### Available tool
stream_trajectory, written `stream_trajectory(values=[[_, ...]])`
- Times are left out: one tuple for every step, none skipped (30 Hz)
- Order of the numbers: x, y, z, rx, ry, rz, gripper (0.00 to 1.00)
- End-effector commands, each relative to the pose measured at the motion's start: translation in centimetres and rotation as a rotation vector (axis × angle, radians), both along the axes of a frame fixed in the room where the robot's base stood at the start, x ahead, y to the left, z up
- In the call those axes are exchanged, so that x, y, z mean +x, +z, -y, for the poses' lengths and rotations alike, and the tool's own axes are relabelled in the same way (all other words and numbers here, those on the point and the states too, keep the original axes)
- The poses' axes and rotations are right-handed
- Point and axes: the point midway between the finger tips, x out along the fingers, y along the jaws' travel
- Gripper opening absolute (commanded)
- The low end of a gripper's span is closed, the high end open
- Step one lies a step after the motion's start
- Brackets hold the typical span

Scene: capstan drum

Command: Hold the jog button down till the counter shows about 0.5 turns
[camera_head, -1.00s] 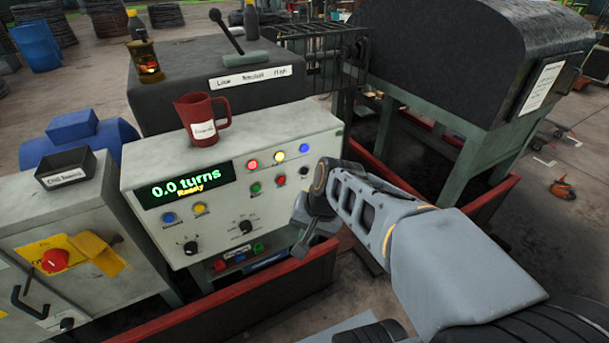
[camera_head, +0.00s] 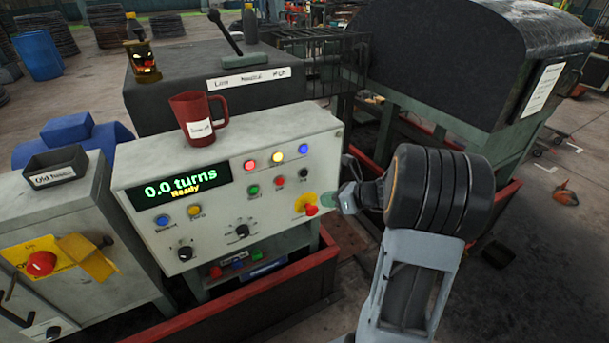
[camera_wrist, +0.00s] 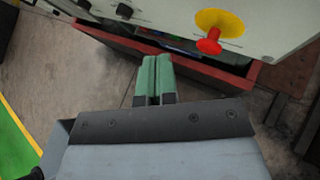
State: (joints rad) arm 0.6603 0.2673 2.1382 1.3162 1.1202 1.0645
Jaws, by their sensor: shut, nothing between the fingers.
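The grey control panel (camera_head: 215,240) has a display (camera_head: 180,187) reading "0.0 turns" and "Ready". Below the display are a blue button (camera_head: 163,222) and a yellow button (camera_head: 194,211). To the right are a green button (camera_head: 254,190), a red button (camera_head: 278,181) and a black one (camera_head: 303,173). Their labels are too blurred to tell which is the jog button. My gripper (camera_head: 328,206) is at the panel's right end, beside the red mushroom button on a yellow disc (camera_head: 311,210). In the wrist view its green fingers (camera_wrist: 157,62) are together and empty, apart from that mushroom button (camera_wrist: 212,40).
A red mug (camera_head: 197,120) stands on top of the panel. Two dark knobs (camera_head: 242,231) sit low on its face. A red rail (camera_head: 240,300) runs below. A cabinet (camera_head: 85,285) with another red knob stands at left. The panel's front is clear.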

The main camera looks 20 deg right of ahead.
Motion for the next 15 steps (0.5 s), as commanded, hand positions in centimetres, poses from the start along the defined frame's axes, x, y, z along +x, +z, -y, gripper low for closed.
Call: stream_trajectory(values=[[0.0,0.0,0.0,-0.001,0.001,0.000,0.00],[0.1,0.0,0.0,-0.001,0.002,0.000,0.00],[0.2,0.0,-0.1,-0.001,0.002,0.000,0.00],[0.3,0.0,-0.1,-0.001,0.003,0.000,0.00],[0.5,-0.1,-0.1,-0.001,0.003,0.000,0.00],[0.8,-0.1,-0.2,-0.001,0.004,-0.001,0.00],[1.0,-0.1,-0.2,-0.002,0.004,0.000,0.00],[1.3,-0.1,-0.2,-0.002,0.004,0.000,0.00],[1.8,-0.1,-0.3,-0.002,0.005,0.000,0.00],[2.2,-0.1,-0.3,-0.002,0.005,0.000,0.00],[2.6,-0.1,-0.4,-0.002,0.005,0.000,0.00],[3.1,-0.1,-0.5,-0.002,0.004,0.000,0.00],[3.5,-0.1,-0.5,-0.002,0.004,0.001,0.00],[3.8,-0.1,-0.5,-0.003,0.004,0.001,0.00],[4.3,-0.1,-0.6,-0.002,0.005,0.000,0.00]])
